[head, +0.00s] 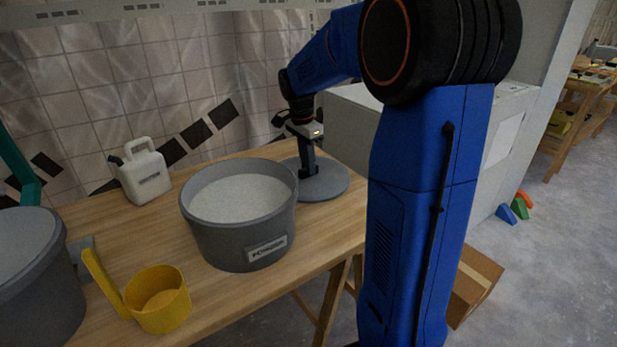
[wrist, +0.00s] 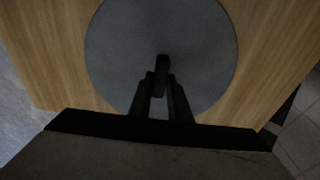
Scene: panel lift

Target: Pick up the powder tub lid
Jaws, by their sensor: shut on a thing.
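The powder tub lid (head: 330,181) is a round flat grey disc on the wooden table, just right of the open grey powder tub (head: 216,236). The tub holds white powder (head: 238,198). My gripper (head: 309,172) points straight down over the middle of the lid and is shut on its small dark knob. In the wrist view the lid (wrist: 205,35) fills the upper middle, and my fingers (wrist: 161,82) close around the knob (wrist: 162,62). Whether the lid touches the table or hangs slightly above it, I cannot tell.
A yellow scoop (head: 160,300) stands at the table's front, with another grey tub (head: 38,285) to its left. A white jug (head: 141,172) stands at the back by the tiled wall. A grey cabinet (head: 350,120) stands behind the table's right end.

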